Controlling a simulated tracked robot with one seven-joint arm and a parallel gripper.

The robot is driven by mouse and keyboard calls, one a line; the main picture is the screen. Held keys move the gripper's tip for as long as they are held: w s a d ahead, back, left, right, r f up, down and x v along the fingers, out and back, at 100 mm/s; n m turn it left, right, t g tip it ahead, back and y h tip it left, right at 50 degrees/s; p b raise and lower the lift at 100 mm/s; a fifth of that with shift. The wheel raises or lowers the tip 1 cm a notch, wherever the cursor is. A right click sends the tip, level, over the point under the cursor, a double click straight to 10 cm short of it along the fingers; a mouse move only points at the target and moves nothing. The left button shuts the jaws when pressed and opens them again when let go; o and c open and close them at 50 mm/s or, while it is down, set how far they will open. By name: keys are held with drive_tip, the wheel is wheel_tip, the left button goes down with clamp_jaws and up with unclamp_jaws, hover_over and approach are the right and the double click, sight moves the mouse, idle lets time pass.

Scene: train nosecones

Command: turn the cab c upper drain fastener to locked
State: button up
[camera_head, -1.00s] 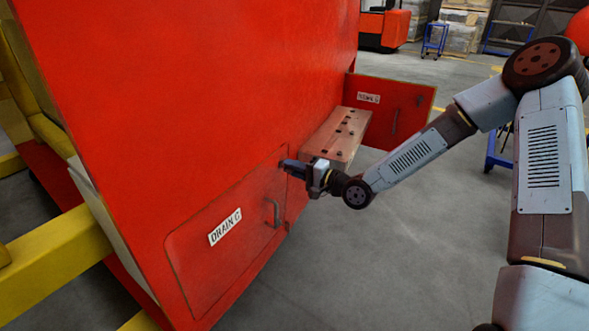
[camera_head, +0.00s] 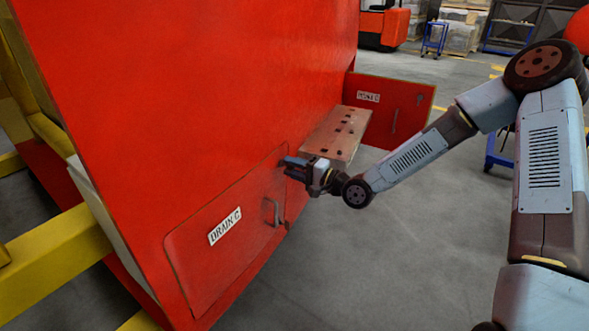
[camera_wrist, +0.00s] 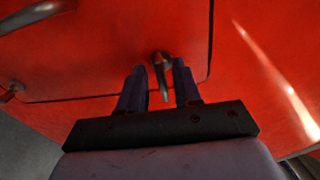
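The red Drain C hatch (camera_head: 205,262) is closed on the side of the red nosecone. My gripper (camera_head: 286,163) is at the hatch's upper right corner, and it hides the upper fastener in the head view. In the wrist view the upper drain fastener (camera_wrist: 163,70) is a small dark metal lever near the hatch's edge. It stands between the two fingers of my gripper (camera_wrist: 159,72), which are apart with a narrow gap beside the lever. The right finger is very close to it; contact is unclear.
A curved hatch handle (camera_wrist: 38,14) and another small fastener (camera_wrist: 14,89) show at the wrist view's left. In the head view, a brown block with holes (camera_head: 338,135) and an open red door (camera_head: 408,112) lie beyond my gripper.

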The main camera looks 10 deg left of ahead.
drive_tip(key=shift+d, duration=0.1)
drive_tip(key=shift+d, duration=0.25)
drive_tip(key=v, duration=1.3)
drive_tip(key=shift+s, duration=0.15)
